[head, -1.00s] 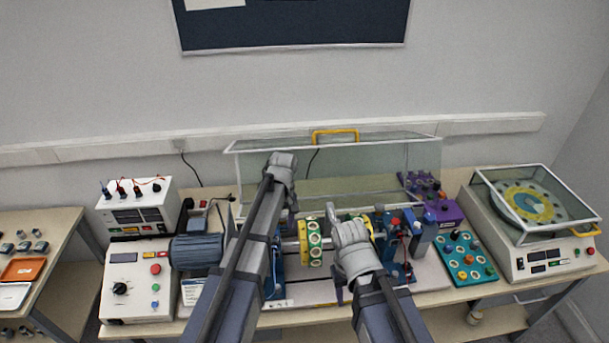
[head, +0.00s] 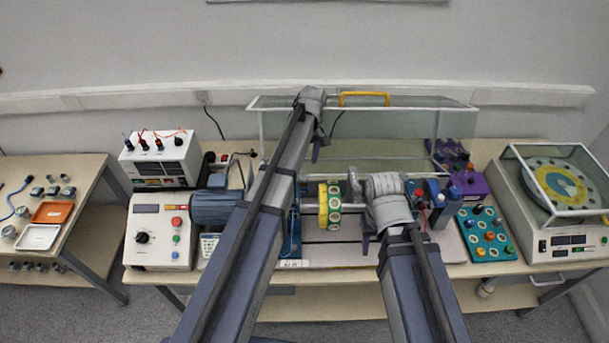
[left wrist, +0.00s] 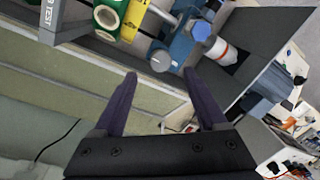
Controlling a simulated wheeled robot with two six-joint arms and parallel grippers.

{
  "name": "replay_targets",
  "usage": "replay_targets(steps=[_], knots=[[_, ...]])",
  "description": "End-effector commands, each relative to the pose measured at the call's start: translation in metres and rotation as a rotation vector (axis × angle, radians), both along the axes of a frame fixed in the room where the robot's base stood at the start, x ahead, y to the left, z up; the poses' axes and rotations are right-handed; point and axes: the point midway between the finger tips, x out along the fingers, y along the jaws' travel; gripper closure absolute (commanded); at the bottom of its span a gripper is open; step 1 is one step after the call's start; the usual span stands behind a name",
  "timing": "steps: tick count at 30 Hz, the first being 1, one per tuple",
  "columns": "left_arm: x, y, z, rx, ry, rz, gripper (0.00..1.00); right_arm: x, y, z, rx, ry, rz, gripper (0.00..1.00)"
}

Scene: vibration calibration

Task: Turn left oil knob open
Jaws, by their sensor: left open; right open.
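My left gripper (head: 317,148) hangs over the back of the rig, mostly hidden behind its own arm in the head view. In the left wrist view my left gripper (left wrist: 160,74) has its two dark fingers wide apart with nothing between them. Past the fingertips is a blue bearing block (left wrist: 172,50). A round blue cap (left wrist: 202,31) shows beside it, apart from the fingers; I cannot tell if it is the left oil knob. In the head view my left arm hides much of that area. My right gripper (head: 361,213) is open over the rig's right half, partly hidden by its wrist.
A yellow disc with green-ringed holes (head: 330,206) sits mid-rig, a motor (head: 214,207) at left. A raised clear cover (head: 400,125) with a yellow handle (head: 363,97) stands behind. A control box (head: 150,255), a teal tray (head: 487,247) and a balance (head: 556,232) flank the rig.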

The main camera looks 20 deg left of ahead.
Motion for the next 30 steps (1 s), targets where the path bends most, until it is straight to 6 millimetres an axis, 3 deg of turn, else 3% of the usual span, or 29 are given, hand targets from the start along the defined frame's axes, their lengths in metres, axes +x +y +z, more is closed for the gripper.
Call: replay_targets(steps=[1, 9, 21, 30], knots=[[-0.001, 0.001, -0.014, 0.000, 0.000, 0.000, 0.26, 0.000, 0.000, -0.014, 0.000, 0.000, 0.000, 0.50], [-0.004, 0.003, -0.045, 0.000, 0.000, 0.000, 0.26, 0.000, 0.000, -0.045, -0.001, -0.001, 0.004, 0.50], [-0.004, 0.004, -0.049, 0.000, 0.000, -0.001, 0.26, 0.000, 0.000, -0.049, -0.001, -0.001, 0.007, 0.50], [-0.004, 0.003, -0.049, 0.000, 0.000, -0.001, 0.59, 0.000, 0.000, -0.049, -0.001, -0.001, 0.007, 0.50]])
